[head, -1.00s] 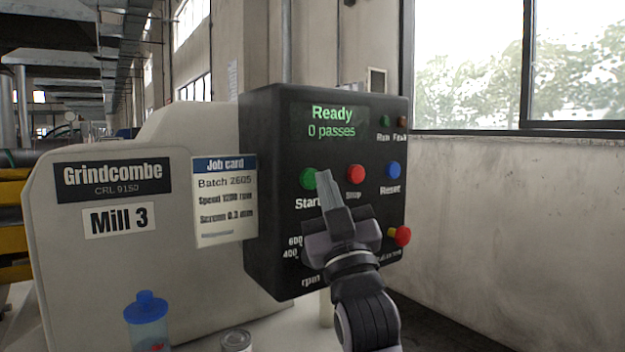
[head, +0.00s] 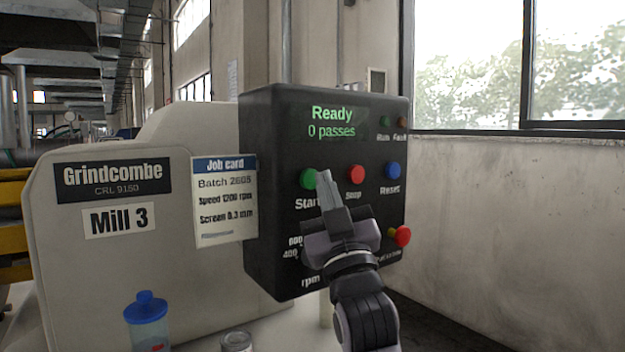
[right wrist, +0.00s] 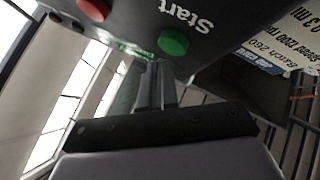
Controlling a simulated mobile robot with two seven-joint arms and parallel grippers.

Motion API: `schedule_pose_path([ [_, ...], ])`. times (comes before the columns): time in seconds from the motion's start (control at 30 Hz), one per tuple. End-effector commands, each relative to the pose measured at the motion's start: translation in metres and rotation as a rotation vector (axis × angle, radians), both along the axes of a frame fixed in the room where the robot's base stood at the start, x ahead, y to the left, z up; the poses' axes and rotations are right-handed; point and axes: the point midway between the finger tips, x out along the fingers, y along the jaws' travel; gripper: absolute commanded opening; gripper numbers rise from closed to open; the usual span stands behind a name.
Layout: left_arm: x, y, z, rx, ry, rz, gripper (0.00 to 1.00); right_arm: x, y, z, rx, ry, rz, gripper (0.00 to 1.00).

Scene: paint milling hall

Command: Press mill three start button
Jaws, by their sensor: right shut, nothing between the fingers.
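The black control box (head: 262,215) is fixed beside the mill marked Mill 3 (head: 85,270). Its screen (head: 331,121) reads "Ready, 0 passes". The green Start button (head: 308,179) sits left of the red Stop button (head: 355,174) and the blue Reset button (head: 392,170). My right gripper (head: 324,175) is shut and empty, its fingertips just right of the Start button in the head view. In the right wrist view the Start button (right wrist: 173,42) shows beside the fingers (right wrist: 155,80); I cannot tell whether they touch the panel. My left gripper is out of view.
A red knob on yellow (head: 402,236) sits at the box's lower right. A job card (head: 225,200) is on the mill's front. A blue-lidded jar (head: 147,325) and a tin (head: 236,342) stand below. A bare wall (head: 510,220) is to the right.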

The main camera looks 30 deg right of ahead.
Motion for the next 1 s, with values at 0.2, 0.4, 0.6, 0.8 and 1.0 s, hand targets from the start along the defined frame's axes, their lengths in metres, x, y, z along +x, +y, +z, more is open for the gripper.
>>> schedule_pose_path([
  [0.2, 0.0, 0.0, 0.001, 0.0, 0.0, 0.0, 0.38, 0.007, 0.0, 0.0, 0.0, 0.0, 0.0, 0.0],
  [0.4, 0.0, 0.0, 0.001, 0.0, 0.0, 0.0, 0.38, 0.007, 0.0, 0.0, 0.001, 0.0, -0.001, 0.0],
  [0.6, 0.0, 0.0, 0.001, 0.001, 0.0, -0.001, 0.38, 0.007, 0.001, 0.0, 0.001, 0.0, -0.001, 0.0],
  [0.8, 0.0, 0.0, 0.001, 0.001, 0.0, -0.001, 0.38, 0.01, 0.001, 0.0, 0.001, 0.0, -0.001, 0.0],
  [1.0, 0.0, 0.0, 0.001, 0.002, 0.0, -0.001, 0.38, 0.012, 0.001, 0.0, 0.001, 0.0, -0.001, 0.0],
])
